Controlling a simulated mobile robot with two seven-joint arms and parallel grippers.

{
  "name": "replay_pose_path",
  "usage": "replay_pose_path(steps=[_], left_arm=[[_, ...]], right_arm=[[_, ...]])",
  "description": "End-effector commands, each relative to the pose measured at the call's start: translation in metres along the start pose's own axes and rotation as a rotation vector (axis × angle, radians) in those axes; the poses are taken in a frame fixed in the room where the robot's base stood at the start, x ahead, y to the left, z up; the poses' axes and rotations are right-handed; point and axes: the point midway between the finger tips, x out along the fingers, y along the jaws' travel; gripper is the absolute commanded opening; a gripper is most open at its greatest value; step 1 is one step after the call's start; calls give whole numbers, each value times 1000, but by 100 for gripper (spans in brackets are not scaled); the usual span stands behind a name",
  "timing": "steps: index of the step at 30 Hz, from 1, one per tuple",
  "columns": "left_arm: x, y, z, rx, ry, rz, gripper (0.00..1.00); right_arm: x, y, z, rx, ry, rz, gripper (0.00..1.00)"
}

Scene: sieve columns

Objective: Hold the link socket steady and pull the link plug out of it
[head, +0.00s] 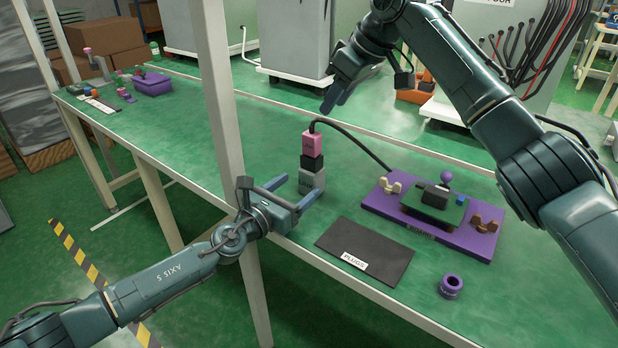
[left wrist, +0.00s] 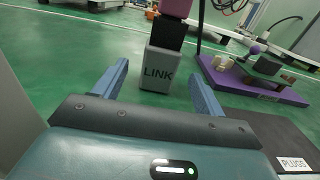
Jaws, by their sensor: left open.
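The link socket (head: 312,179) is a grey block with a black upper part, standing upright on the green table; the left wrist view shows it too, marked LINK (left wrist: 160,70). The pink link plug (head: 313,144) sits on top of it, with a black cable running right to the purple board. My left gripper (head: 297,190) is open, in front of the socket; in the left wrist view its two fingers point toward the socket, one to each side, without visible contact. My right gripper (head: 330,100) is above and behind the plug; its finger gap cannot be made out.
A black mat labelled PLUGS (head: 366,250) lies in front. The purple board (head: 430,215) with clips and a dark device is at right, beside a purple ring (head: 451,286). A pale post (head: 220,90) rises left of the socket. Table space left of the socket is clear.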

Motion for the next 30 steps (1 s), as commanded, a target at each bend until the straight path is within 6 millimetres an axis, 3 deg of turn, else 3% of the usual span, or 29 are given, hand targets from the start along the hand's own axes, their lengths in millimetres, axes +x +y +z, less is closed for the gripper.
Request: replay_pose_path(steps=[2, 16, 30], left_arm=[[16, -2, 0, -6, 1, 0, 71], [54, 0, 1, -6, 2, 2, 71], [63, -1, -1, -3, 2, -1, 71]], right_arm=[[0, 0, 0, 0, 0, 0, 36], [0, 0, 0, 0, 0, 0, 36], [0, 0, 0, 0, 0, 0, 36]])
